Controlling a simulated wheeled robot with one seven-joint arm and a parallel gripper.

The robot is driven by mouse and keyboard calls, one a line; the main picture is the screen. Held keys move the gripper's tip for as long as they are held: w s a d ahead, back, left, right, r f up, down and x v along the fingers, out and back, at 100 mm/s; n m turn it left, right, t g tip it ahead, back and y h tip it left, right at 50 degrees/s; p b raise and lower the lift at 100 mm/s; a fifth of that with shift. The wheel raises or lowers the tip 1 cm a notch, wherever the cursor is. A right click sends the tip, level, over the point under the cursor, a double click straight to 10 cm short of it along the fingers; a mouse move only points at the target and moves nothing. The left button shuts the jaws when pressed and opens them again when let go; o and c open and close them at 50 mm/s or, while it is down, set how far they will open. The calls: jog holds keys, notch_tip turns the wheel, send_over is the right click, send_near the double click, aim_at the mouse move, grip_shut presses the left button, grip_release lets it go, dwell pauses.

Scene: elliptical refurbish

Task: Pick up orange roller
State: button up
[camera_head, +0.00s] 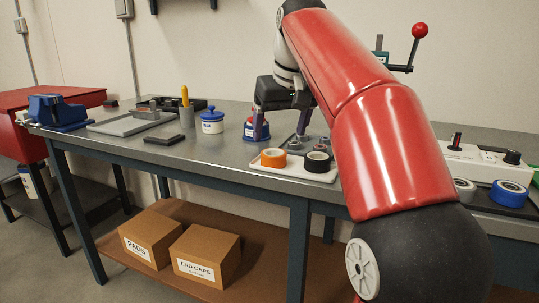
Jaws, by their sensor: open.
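The orange roller (273,157) is a short ring-shaped roll with a dark hole. It lies flat at the left end of a white tray (293,174) on the workbench, next to a black roll (318,162). My gripper (281,131) points down above and slightly behind the roller as seen here, with its two dark fingers spread and nothing between them. It does not touch the roller. My red arm comes in from the right and covers part of the bench.
A blue container (255,134) stands near the left finger, and small grey parts (300,143) sit behind the rolls. A white-and-blue jar (212,121) stands left. A grey roll (464,189) and blue roll (508,193) lie right of my arm. Bench front is clear left of the tray.

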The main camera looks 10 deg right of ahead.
aim_at(274, 153)
jog(key=b+x, duration=0.1)
jog(key=x, duration=0.2)
jog(key=w+b+x, duration=0.1)
jog(key=x, duration=0.3)
jog(key=shift+w, duration=0.1)
jog(key=shift+r, duration=0.1)
jog(key=c, duration=1.1)
